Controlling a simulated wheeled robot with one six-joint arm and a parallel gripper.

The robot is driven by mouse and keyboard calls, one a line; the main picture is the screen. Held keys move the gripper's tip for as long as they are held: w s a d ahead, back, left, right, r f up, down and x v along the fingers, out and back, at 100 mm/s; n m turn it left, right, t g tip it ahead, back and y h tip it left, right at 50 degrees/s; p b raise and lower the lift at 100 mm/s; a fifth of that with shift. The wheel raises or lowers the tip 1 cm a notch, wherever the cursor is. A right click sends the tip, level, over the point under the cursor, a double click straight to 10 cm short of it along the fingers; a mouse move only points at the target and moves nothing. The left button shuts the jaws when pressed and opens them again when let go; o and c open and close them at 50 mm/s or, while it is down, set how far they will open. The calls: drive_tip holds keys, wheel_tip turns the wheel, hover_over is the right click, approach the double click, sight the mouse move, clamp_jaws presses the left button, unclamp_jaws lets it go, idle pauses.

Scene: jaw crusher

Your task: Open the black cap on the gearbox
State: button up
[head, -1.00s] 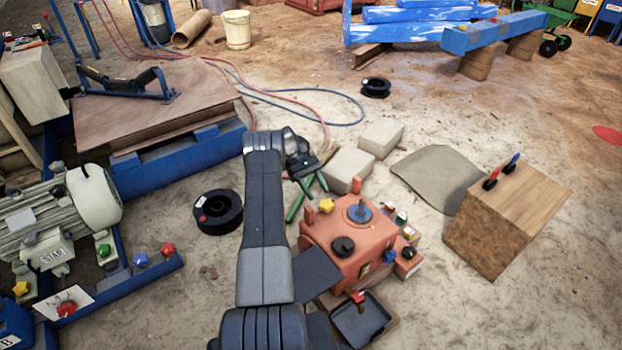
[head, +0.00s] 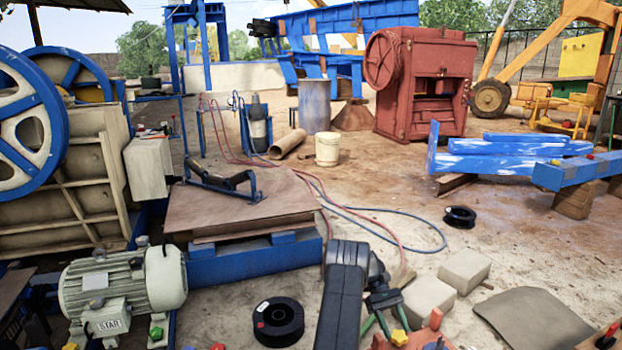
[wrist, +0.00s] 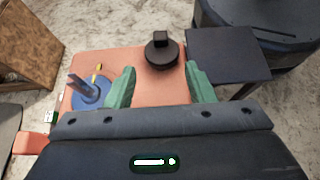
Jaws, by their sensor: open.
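The gearbox is an orange-red box (wrist: 137,62) that fills the middle of the wrist view. Its black cap (wrist: 162,54), round with a raised grip on top, sits on the gearbox's upper face. My gripper (wrist: 160,86) is open and empty, with its two green fingers apart. In the wrist picture, the cap lies between and just beyond the fingertips, apparently without contact. A blue disc with a grey post (wrist: 88,90) stands on the gearbox left of the fingers. In the head view only the gearbox's top edge (head: 414,341) shows, and the cap is out of frame.
A wooden block (wrist: 25,45) stands to the left. In the head view, pale blocks (head: 465,270), a black spool (head: 278,321) and a grey motor (head: 122,287) surround the work area.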

drive_tip(key=x, duration=0.9)
drive_tip(key=shift+b, duration=0.35)
